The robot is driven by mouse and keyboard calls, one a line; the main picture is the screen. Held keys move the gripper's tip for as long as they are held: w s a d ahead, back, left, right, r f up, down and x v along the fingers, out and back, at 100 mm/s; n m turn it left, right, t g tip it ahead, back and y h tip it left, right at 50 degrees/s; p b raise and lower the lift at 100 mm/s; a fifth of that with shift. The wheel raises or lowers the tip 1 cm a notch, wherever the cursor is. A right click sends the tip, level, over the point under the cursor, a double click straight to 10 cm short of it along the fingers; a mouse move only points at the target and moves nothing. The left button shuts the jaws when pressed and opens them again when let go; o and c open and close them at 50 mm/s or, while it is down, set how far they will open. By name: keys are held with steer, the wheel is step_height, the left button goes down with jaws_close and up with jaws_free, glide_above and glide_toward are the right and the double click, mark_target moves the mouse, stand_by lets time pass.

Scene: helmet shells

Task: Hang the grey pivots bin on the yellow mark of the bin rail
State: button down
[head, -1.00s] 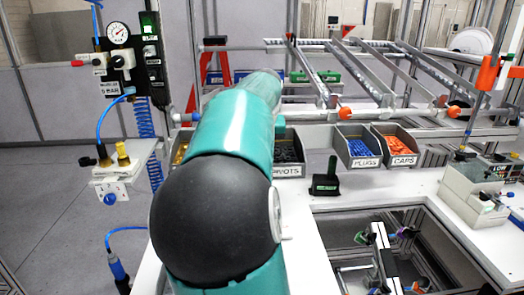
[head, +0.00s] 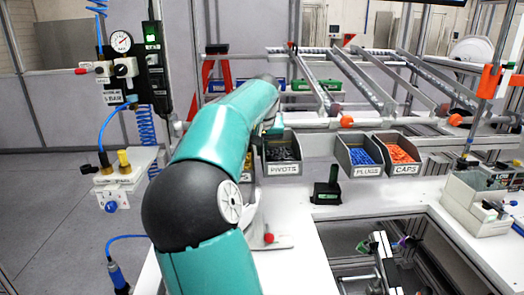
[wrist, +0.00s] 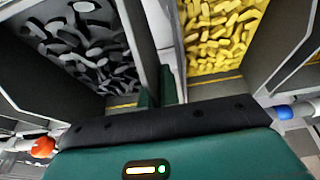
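The grey pivots bin (head: 283,168) hangs at the rail (head: 325,126) with dark pieces inside and a PIVOTS label on its front. It also shows in the wrist view (wrist: 128,35), upper left. My gripper (head: 268,128) is at the bin's upper left corner in the head view, partly hidden by my arm. In the wrist view, its two dark green fingers (wrist: 157,90) are close together near the side walls between the pivots bin and the bin of yellow pieces. Whether they pinch a wall is unclear. I cannot make out the rail's yellow mark with certainty.
The bin of yellow pieces (wrist: 255,62) is close beside the pivots bin. The plugs bin (head: 366,171) and caps bin (head: 404,169) hang farther right, past a free gap.

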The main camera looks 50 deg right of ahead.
steer(key=shift+w+d, duration=0.75)
steer(key=shift+d, duration=0.15)
steer(key=shift+f, duration=1.15)
steer(key=c, duration=1.6)
jaws_free()
steer(key=shift+o, duration=0.2)
steer(key=v, duration=1.3)
steer(key=shift+s+r, duration=0.1)
steer(key=shift+r, duration=0.3)
